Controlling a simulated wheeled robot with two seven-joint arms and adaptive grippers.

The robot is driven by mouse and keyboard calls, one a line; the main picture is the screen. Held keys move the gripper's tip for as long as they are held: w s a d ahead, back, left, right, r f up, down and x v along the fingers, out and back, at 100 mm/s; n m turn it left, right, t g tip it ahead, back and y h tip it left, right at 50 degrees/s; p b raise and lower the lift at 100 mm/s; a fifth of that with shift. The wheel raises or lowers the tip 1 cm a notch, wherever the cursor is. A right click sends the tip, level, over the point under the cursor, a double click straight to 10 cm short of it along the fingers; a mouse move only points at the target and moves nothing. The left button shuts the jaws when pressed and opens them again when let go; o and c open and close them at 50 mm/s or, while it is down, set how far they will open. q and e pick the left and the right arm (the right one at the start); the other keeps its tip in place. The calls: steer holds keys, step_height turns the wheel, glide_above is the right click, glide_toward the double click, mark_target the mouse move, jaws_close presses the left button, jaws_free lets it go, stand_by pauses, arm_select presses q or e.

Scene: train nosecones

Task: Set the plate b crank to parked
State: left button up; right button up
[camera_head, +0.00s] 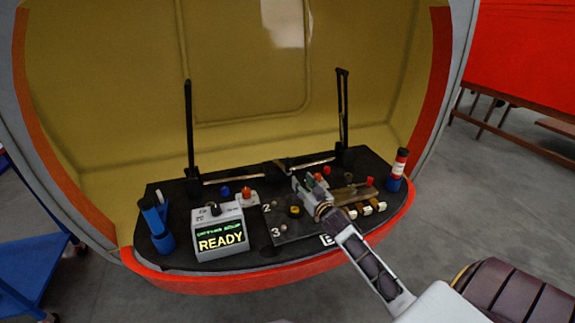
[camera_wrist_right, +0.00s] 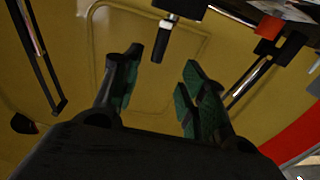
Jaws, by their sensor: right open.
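A dark plate (camera_head: 270,235) with white numbers 2 and 3 and a yellow knob (camera_head: 295,210) lies on the black console. A white letter label (camera_head: 327,240), seemingly B, is at its front edge, partly covered by my arm. I cannot make out the crank's position in the head view. My right gripper (camera_head: 303,186) is over the plate, pointing toward the back. In the right wrist view its green-padded fingers (camera_wrist_right: 162,75) are open and apart. A black handle on a silver shaft (camera_wrist_right: 162,40) shows between and beyond them; I cannot tell whether it is the crank. My left gripper is out of view.
A grey display box (camera_head: 220,230) reading READY stands left of the plate. Blue cylinders (camera_head: 155,225) stand at far left, a red-white cylinder (camera_head: 400,165) at right. Two upright black bars (camera_head: 190,125) rise behind. Red and white knobs (camera_head: 372,207) crowd the right side.

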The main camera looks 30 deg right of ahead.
mark_target(289, 166)
steer(key=shift+w+f, duration=0.1)
steer(key=shift+w, duration=0.1)
steer(key=shift+w+d+b, duration=0.25)
steer(key=shift+w+b, duration=0.05)
steer(key=shift+w, duration=1.25)
steer(key=shift+w+d+b, duration=0.2)
steer(key=shift+w+b, duration=0.1)
steer(key=shift+w, duration=1.25)
steer(key=shift+w+d, duration=0.2)
steer(key=shift+w, duration=1)
steer(key=shift+w+b, duration=0.35)
steer(key=shift+w, duration=0.25)
steer(key=shift+w+d+b, duration=0.15)
steer(key=shift+w, duration=0.65)
steer(key=shift+w+d+b, duration=0.1)
steer(key=shift+w+b, duration=0.05)
steer(key=shift+w, duration=0.6)
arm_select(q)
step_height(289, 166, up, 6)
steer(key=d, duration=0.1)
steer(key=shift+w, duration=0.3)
arm_select(e)
steer(key=shift+w, duration=0.15)
